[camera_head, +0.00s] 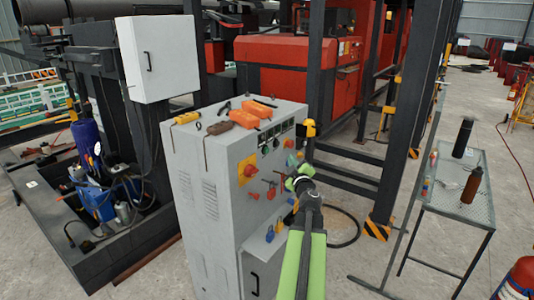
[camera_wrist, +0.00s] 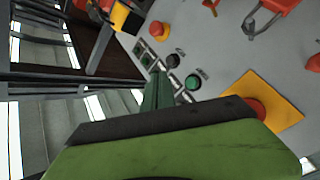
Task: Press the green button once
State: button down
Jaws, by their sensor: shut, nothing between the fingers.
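The green button (camera_wrist: 193,82) is round with a dark rim and sits on the grey front panel of the control cabinet (camera_head: 212,190). In the wrist view a black button (camera_wrist: 173,60) is just up and left of it. My gripper (camera_wrist: 158,78) is shut and empty, its narrow fingers showing left of the green button. Whether they touch the panel I cannot tell. In the head view my gripper (camera_head: 296,180) is in front of the cabinet's right side, and the small panel parts near it are too small to tell apart surely.
Orange tools (camera_head: 256,110) lie on the cabinet top. A metal table (camera_head: 462,200) stands at right.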

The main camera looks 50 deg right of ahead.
aim_at(267, 151)
jog(key=w, duration=0.8)
jog(key=shift+d, duration=0.15)
jog(key=shift+w, duration=0.1)
dwell(1.9)
jog(key=shift+w, duration=0.4)
jog(key=shift+w, duration=0.85)
dwell(0.7)
dwell(0.3)
jog(key=shift+s, duration=1.25)
